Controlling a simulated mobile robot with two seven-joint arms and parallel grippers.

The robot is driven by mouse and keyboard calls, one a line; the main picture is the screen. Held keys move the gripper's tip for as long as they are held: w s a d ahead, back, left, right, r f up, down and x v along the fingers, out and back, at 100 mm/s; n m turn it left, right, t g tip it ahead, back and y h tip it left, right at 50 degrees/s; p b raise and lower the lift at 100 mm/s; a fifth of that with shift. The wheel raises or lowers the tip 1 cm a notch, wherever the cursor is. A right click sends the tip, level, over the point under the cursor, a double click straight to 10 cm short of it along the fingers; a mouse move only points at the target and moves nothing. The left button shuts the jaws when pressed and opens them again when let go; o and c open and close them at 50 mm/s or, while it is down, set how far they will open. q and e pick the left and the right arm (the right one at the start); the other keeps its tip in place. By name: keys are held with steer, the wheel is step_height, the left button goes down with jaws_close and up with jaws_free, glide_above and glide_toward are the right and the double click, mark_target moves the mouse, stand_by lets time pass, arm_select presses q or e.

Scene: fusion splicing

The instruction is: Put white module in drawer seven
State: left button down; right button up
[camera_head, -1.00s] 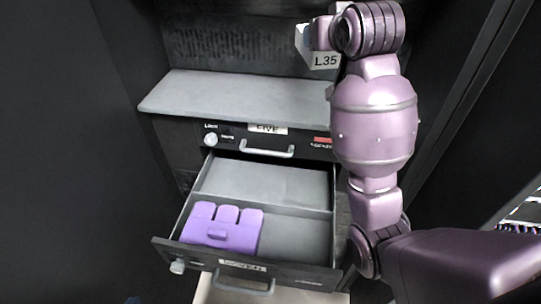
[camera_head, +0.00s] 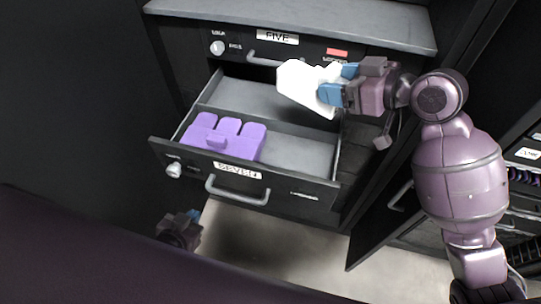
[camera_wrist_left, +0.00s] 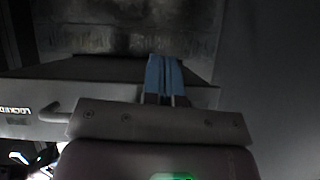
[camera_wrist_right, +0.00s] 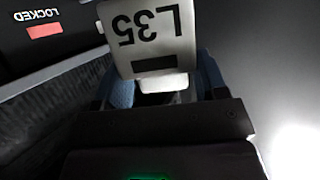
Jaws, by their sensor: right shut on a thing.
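The white module (camera_head: 303,84) is held by my right gripper (camera_head: 338,83) above the right part of the open drawer. In the right wrist view the module's face with the L35 label (camera_wrist_right: 150,35) sits between the blue fingers. Drawer seven (camera_head: 285,190), labelled SEVEN, is pulled out. A purple module (camera_head: 222,138) lies in its front left part; the front right part and the rear compartment look empty. My left gripper (camera_head: 192,215) is low, in front of the drawer to the left. In the left wrist view its blue fingers (camera_wrist_left: 164,75) are together with nothing between them.
Drawer five (camera_head: 320,50) is closed just above the open drawer, with a handle, knob and red LOCKED mark. The grey shelf (camera_head: 300,15) lies above it. A dark cabinet door (camera_head: 385,205) stands to the right. Floor (camera_head: 270,240) shows below.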

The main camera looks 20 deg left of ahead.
steer(key=shift+s+d+f, duration=0.1)
steer(key=shift+s+f, duration=0.15)
steer(key=shift+f, duration=0.3)
step_height(320, 180, down, 19)
steer(key=b, duration=0.3)
steer(key=shift+r+b, duration=0.2)
steer(key=shift+b, duration=0.1)
steer(key=shift+f, duration=0.55)
steer(key=o, duration=0.9)
steer(key=shift+o, duration=0.7)
